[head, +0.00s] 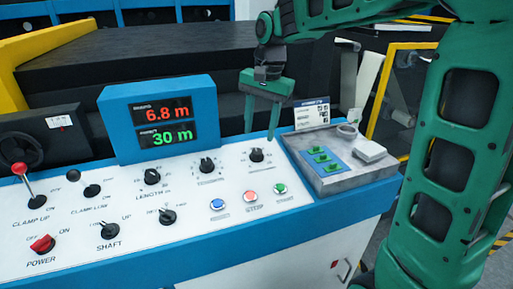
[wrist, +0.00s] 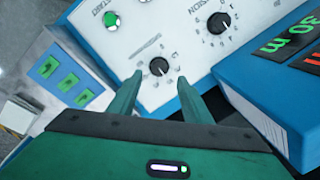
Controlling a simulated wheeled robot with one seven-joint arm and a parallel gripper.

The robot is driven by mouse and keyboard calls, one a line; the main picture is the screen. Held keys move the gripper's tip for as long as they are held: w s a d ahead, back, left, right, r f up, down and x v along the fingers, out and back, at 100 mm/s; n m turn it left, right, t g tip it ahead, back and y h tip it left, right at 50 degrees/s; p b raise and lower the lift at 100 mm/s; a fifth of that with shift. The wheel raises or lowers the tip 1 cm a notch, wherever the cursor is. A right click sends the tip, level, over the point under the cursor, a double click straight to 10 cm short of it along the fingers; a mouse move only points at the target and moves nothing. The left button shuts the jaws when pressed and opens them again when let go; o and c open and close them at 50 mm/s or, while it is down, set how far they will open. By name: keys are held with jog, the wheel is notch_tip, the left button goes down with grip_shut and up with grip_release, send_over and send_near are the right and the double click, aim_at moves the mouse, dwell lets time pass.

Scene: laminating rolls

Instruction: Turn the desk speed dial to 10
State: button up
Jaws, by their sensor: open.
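A small black dial (head: 257,155) sits at the upper right of the white control panel, just below and in front of my gripper (head: 260,134). Its label is too small to read, so I cannot be sure that it is the speed dial. In the wrist view this dial (wrist: 159,67) lies just beyond the gap between my two green fingers (wrist: 159,88), ringed by scale marks. My gripper is open and empty, apart from the dial. The dial's exact setting cannot be read.
A blue display box (head: 157,87) showing 6.8 m and 30 m stands to the left. A tension dial (wrist: 219,23), a length dial (head: 152,176) and push buttons (head: 250,197) are nearby. A grey tray (head: 345,181) with green switches adjoins at right.

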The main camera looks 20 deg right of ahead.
aim_at(257, 151)
jog(key=f, duration=0.7)
jog(key=shift+w+a, duration=0.3)
jog(key=shift+c, duration=0.4)
jog(key=shift+r, duration=0.1)
jog(key=c, duration=1)
jog(key=shift+d, duration=0.15)
